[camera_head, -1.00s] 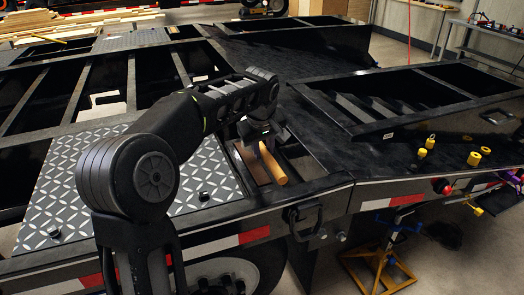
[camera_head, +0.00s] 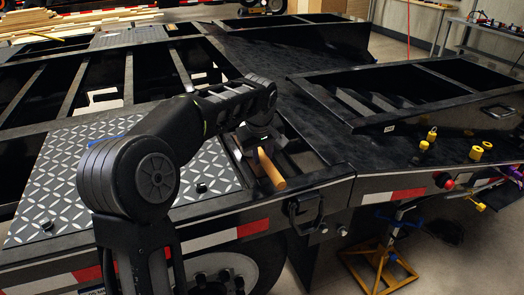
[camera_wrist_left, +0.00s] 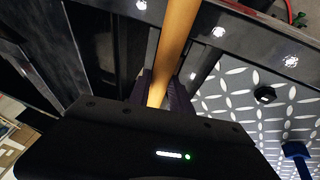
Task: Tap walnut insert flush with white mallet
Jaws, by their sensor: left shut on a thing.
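My left gripper (camera_head: 260,152) is shut on a round light-wood handle (camera_head: 270,169), above the narrow frame openings beside the diamond plate. In the left wrist view the handle (camera_wrist_left: 177,28) runs up from between the dark fingers (camera_wrist_left: 162,88) and out of the top edge. I take it for the mallet's handle; no white mallet head can be made out. The walnut insert cannot be made out now; the gripper and forearm cover part of that area. My right gripper is not in view.
The diamond plate (camera_head: 75,185) with dark bolts lies left of the gripper. A blue item (camera_wrist_left: 296,151) lies on it, partly behind my arm in the head view. Several yellow pieces (camera_head: 476,153) stand on the right deck. Black frame rails (camera_head: 330,180) surround open gaps.

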